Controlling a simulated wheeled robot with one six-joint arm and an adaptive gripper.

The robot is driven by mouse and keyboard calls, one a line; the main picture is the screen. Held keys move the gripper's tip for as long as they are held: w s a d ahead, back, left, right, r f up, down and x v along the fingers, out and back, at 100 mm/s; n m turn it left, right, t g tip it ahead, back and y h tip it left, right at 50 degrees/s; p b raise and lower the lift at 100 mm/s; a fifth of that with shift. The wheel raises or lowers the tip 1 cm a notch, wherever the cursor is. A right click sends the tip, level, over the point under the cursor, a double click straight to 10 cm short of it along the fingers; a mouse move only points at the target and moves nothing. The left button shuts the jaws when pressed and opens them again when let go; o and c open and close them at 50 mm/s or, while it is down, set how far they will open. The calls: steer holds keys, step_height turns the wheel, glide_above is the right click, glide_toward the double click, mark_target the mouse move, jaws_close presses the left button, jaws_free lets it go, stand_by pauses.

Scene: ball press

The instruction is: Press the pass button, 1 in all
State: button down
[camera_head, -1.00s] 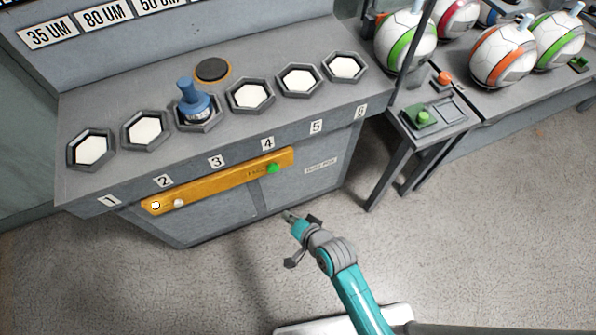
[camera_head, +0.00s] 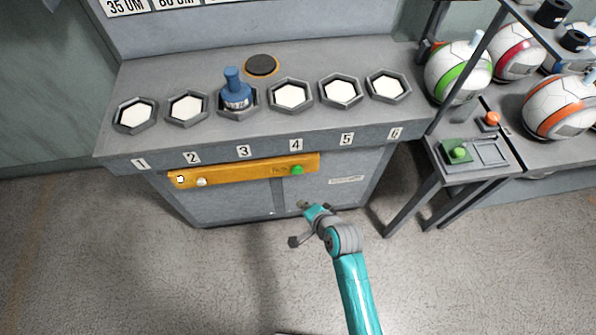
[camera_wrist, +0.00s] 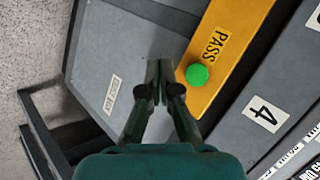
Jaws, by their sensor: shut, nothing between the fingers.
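The pass button is a green round knob (camera_head: 297,170) at the right end of a yellow panel (camera_head: 245,171) on the front of the grey bench. In the wrist view the green pass button (camera_wrist: 197,75) sits beside the label "PASS" on the yellow strip. My gripper (camera_head: 304,205) is shut and empty, in front of the bench and below the button in the head view. In the wrist view my gripper's fingertips (camera_wrist: 159,66) are together, just left of the button. They appear apart from it, though the depth gap is hard to judge.
A white knob (camera_head: 202,182) sits at the panel's left end. A side table (camera_head: 470,170) with a green button stands at right. The floor in front is clear.

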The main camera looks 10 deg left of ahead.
steer(key=w+a, duration=0.2)
steer(key=w, duration=0.6)
steer(key=shift+a, duration=0.2)
steer(key=shift+w, duration=0.25)
stand_by(1.2)
steer(key=shift+w+a, duration=0.15)
steer(key=shift+w, duration=0.05)
steer(key=shift+w+a, duration=0.1)
steer(key=shift+w, duration=0.35)
stand_by(0.8)
steer(key=shift+s, duration=0.1)
steer(key=shift+s+d, duration=0.25)
steer(key=shift+s, duration=0.5)
steer(key=shift+s+d, duration=0.25)
steer(key=shift+s, duration=0.55)
steer(key=shift+s+d, duration=0.2)
steer(key=shift+s, duration=0.6)
steer(key=shift+s+d, duration=0.25)
steer(key=shift+s, duration=0.55)
